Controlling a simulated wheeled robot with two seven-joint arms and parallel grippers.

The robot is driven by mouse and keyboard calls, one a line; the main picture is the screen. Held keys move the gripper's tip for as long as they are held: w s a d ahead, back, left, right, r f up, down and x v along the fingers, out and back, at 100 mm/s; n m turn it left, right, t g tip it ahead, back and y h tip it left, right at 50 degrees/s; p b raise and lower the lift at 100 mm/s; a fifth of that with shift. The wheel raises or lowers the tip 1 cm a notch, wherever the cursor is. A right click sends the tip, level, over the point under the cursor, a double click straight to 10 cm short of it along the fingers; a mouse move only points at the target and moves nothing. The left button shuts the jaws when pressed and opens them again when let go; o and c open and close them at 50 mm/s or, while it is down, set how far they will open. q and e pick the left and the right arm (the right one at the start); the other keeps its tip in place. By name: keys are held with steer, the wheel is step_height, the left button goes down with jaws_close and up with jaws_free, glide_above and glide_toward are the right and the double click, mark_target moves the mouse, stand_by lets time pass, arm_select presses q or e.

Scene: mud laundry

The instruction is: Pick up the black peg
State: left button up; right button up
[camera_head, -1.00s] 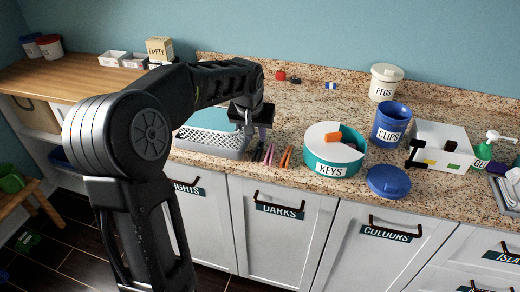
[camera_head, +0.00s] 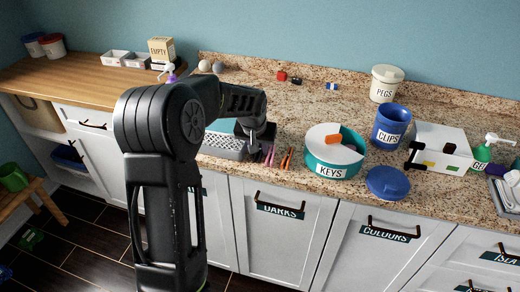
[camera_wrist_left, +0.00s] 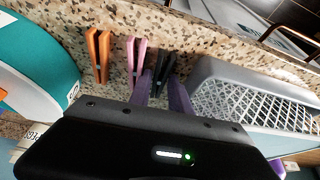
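The black peg (camera_wrist_left: 161,66) lies on the speckled counter in the left wrist view, between a pink peg (camera_wrist_left: 136,55) and a grey perforated tray (camera_wrist_left: 200,85). My left gripper (camera_wrist_left: 163,90) has its two dark purple fingers apart, one towards each side of the peg's near end. I cannot tell whether they touch it. In the head view my left gripper (camera_head: 256,146) is low over the counter beside the tray and largely covers the black peg. My right gripper is not in view.
An orange peg (camera_wrist_left: 98,52) lies beyond the pink one. The teal KEYS tub (camera_head: 335,166), blue CLIPS cup (camera_head: 391,124) and blue lid (camera_head: 388,182) stand to the right. The counter's front edge is close to the pegs. The counter behind the tub is mostly clear.

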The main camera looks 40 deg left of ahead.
arm_select(q)
steer(key=shift+w+f, duration=0.1)
steer(key=shift+f, duration=0.05)
steer(key=shift+c, duration=0.4)
jaws_close()
